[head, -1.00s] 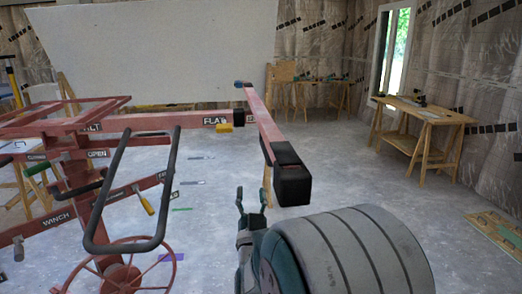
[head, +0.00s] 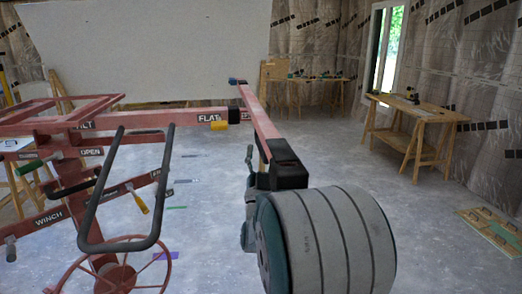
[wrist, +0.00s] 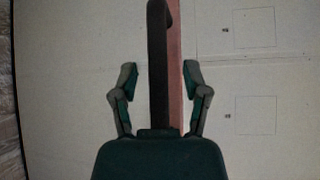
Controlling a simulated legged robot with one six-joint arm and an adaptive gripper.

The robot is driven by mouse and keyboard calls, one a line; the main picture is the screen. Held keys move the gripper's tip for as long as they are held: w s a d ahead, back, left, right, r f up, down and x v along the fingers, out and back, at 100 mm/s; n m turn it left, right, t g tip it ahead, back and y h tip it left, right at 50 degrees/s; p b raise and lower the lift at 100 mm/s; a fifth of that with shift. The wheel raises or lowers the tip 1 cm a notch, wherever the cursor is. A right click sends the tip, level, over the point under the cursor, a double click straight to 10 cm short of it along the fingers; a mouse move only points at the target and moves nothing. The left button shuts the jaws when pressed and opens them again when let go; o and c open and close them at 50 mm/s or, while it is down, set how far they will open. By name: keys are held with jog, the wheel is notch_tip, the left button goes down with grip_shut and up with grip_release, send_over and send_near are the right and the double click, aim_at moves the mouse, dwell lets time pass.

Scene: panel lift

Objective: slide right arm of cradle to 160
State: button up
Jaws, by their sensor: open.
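The right arm of the cradle (head: 259,122) is a red bar running from a blue tip at the back towards me, with a black end block (head: 286,166) at its near end. A yellow piece (head: 219,125) sits beside the FLAT label on the red crossbar (head: 160,120). My gripper (head: 250,178) is at the black end block, partly hidden by my own wrist. In the wrist view my gripper (wrist: 160,78) is open, one finger on each side of the black part (wrist: 158,75) and the red bar (wrist: 176,70). Contact cannot be told. Any 160 mark is unreadable.
The lift's frame with a black handle loop (head: 125,190) and a red wheel (head: 112,268) stands at the left. A large pale panel (head: 150,50) is behind. A wooden workbench (head: 415,110) stands at the right. The floor between is mostly clear.

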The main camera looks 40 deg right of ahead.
jog(key=shift+w+d+r, duration=0.25)
jog(key=shift+d+r, duration=0.1)
grip_shut()
jog(key=s+d, duration=0.5)
jog(key=d, duration=0.3)
jog(key=s+d, duration=0.5)
jog(key=d, duration=0.4)
jog(key=shift+s, duration=0.2)
grip_release()
